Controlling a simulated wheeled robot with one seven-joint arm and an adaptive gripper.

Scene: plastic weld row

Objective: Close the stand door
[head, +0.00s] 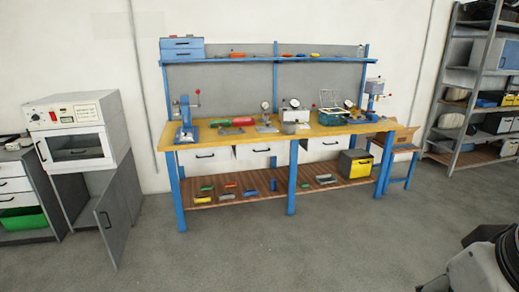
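The stand (126,172) is a dark grey cabinet at the left of the head view, under a white oven-like machine (78,131). Its grey door (113,222) stands open, swung out toward me, with a dark bar handle on its face. The inside of the stand is partly hidden behind the door. My arm (478,270) shows only in part at the bottom right corner, far from the door. The fingertips of my gripper do not show.
A blue-legged workbench (240,137) with tools and a lower wooden shelf stands in the middle. White drawers (15,186) and a green bin (22,218) are at the far left. A grey storage rack (452,101) is at the right. The grey floor in front is clear.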

